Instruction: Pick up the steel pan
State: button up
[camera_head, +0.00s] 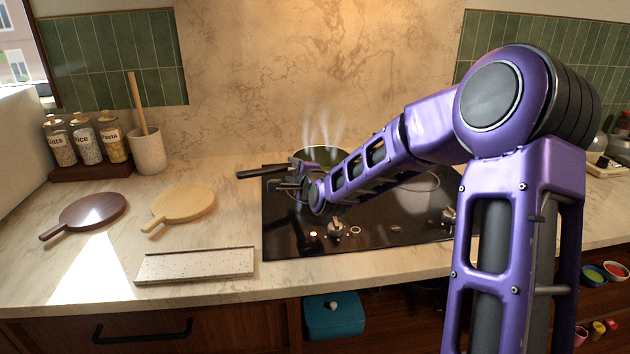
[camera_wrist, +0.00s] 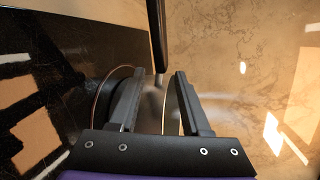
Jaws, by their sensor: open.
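The steel pan (camera_head: 318,154) sits on the black cooktop toward its back left, with steam rising from it. Its dark handle (camera_head: 256,173) points left past the cooktop's edge. My arm hides much of the pan. My gripper (camera_head: 276,185) is open at the handle's near side. In the wrist view my gripper (camera_wrist: 159,76) has its two fingers apart, with the dark handle (camera_wrist: 156,32) coming down from the top and ending between the fingertips. The curved rim of the pan shows behind the fingers. I cannot tell whether either finger touches the handle.
The black cooktop (camera_head: 345,240) has knobs along its front. Two round boards, one dark (camera_head: 92,212) and one light (camera_head: 184,204), lie on the counter at left. A speckled tray (camera_head: 195,265) is at the front edge. A utensil crock (camera_head: 148,150) and jars (camera_head: 85,140) stand behind.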

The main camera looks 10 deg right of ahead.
jog(key=shift+w+a+f, duration=0.15)
jog(key=shift+w, duration=0.35)
grip_shut()
dwell(1.0)
jog(key=shift+r, duration=0.25)
